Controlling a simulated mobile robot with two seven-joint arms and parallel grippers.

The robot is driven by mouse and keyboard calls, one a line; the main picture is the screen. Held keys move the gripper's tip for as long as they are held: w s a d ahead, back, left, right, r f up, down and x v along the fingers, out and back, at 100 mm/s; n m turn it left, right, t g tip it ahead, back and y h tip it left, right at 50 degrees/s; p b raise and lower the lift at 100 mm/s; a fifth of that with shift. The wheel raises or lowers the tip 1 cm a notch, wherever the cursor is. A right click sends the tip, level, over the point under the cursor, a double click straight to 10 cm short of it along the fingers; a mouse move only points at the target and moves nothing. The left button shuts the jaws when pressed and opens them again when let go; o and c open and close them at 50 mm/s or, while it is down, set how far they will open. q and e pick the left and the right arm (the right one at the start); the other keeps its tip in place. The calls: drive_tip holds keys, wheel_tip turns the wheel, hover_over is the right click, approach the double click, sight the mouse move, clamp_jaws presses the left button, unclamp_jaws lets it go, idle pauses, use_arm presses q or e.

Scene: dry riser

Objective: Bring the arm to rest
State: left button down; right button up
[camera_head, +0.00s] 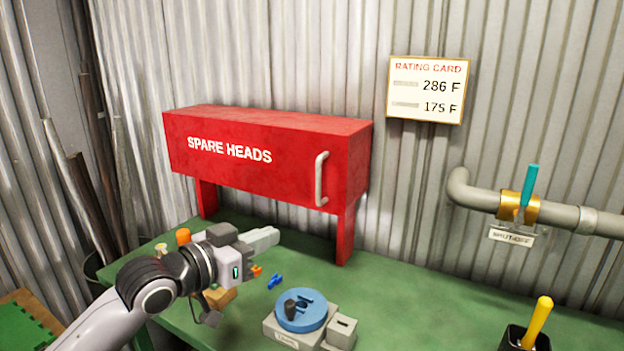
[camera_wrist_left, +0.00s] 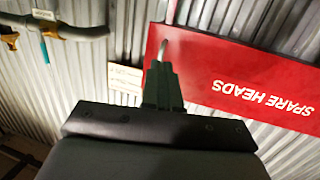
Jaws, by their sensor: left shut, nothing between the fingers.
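My left arm comes in from the lower left in the head view. Its gripper (camera_head: 265,239) is shut and empty, in front of the red SPARE HEADS cabinet (camera_head: 240,155) and above the green bench. In the left wrist view the shut fingers (camera_wrist_left: 162,85) overlap the edge of the red cabinet (camera_wrist_left: 240,75), which appears upside down there. I cannot tell from the frames whether the fingers touch anything. My right gripper is in neither view.
A blue round fixture (camera_head: 301,310) on a grey base stands on the green bench (camera_head: 400,300). Small orange and blue parts lie near the gripper. A black holder with a yellow handle (camera_head: 538,322) is at right. A pipe with a teal-handled valve (camera_head: 530,190) runs along the wall.

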use_arm(q)
drive_tip(key=s+a+f+n+g+y, duration=0.2)
drive_tip(key=s+f+g+y, duration=0.25)
drive_tip(key=s+f, duration=1.2)
drive_tip(key=s+a+f+n+g+y, duration=0.25)
drive_tip(key=s+a+f, duration=0.2)
drive_tip(key=s, duration=0.45)
drive_tip(key=s+a+f+n+g+y, duration=0.1)
drive_tip(key=s+a+f+g+y, duration=0.3)
drive_tip(key=s, duration=0.5)
drive_tip(key=w+d+f+t+h+p, duration=0.3)
drive_tip(key=w+f+t+p, duration=0.2)
drive_tip(key=w+t, duration=0.2)
drive_tip(key=shift+w+f+m+t, duration=0.15)
drive_tip(key=shift+w+m+t, duration=0.2)
drive_tip(key=shift+t, duration=0.25)
